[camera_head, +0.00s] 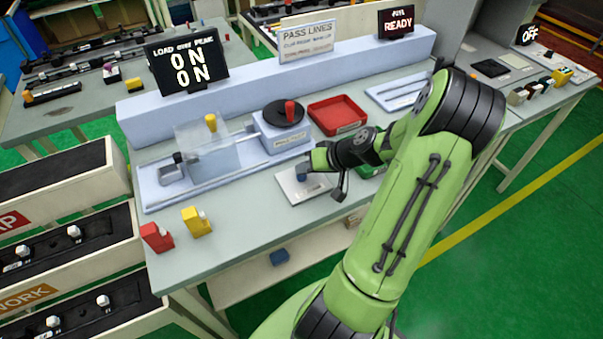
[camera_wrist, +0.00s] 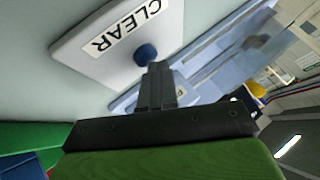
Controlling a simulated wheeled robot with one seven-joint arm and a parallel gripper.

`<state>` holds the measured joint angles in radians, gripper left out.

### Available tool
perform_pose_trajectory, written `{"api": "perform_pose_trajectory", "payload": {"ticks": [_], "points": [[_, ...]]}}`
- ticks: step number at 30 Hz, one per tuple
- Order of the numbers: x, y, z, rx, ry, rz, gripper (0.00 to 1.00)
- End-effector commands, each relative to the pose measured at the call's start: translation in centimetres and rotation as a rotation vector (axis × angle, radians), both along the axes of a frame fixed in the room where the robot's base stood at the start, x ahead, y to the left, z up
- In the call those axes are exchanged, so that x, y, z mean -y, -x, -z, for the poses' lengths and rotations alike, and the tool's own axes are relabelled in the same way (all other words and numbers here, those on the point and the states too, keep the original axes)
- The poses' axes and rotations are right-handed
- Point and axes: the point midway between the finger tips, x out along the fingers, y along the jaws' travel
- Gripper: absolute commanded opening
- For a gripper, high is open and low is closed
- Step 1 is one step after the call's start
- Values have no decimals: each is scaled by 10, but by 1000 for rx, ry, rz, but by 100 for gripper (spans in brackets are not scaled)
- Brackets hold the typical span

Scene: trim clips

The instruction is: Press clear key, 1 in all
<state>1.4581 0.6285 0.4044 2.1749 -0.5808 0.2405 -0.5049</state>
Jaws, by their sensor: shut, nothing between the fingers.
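The clear key is a round blue button (camera_wrist: 146,53) on a white plate (camera_wrist: 90,45) labelled CLEAR in the wrist view. In the head view the plate (camera_head: 290,194) lies on the bench in front of the grey machine. My gripper (camera_wrist: 158,66) is shut and empty. Its dark fingertips are right beside the blue button in the wrist view and overlap its edge. I cannot tell whether they touch it. In the head view the blue button (camera_head: 301,177) shows just below my gripper (camera_head: 304,168), which partly hides the plate.
A red tray (camera_head: 337,114) and a machine with a red-handled dial (camera_head: 284,112) stand behind the plate. A green tray (camera_head: 371,171) is partly hidden by my arm. Signs read ON, ON and READY.

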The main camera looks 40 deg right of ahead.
Motion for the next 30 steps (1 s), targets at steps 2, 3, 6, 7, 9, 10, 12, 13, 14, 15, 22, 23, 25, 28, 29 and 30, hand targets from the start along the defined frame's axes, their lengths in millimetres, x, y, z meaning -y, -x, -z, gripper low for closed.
{"api": "perform_pose_trajectory", "payload": {"ticks": [2, 3, 6, 7, 9, 10, 12, 13, 14, 15, 22, 23, 25, 28, 29, 30], "points": [[0, 0, -6, -1, 0, 0, 0], [0, 0, -9, -1, 0, 0, 0], [0, 0, -15, -1, 1, 1, 0], [0, 0, -16, -1, 1, 1, 0], [0, 0, -18, -1, 1, 1, 0], [0, 0, -17, -1, 1, 1, 0], [0, 0, -17, -1, 1, 1, 0], [0, 0, -16, 0, 0, 0, 0], [0, 0, -16, 0, 0, 0, 0], [0, 0, -16, 0, 0, 0, 0], [0, 0, -32, 0, 1, 0, 0], [0, 0, -36, -1, 2, -1, 0], [0, 0, -43, 0, 1, -2, 0], [0, 0, -53, -1, 0, -1, 0], [0, 0, -56, -1, 0, -1, 0], [0, 0, -60, 0, 1, -1, 0]]}}
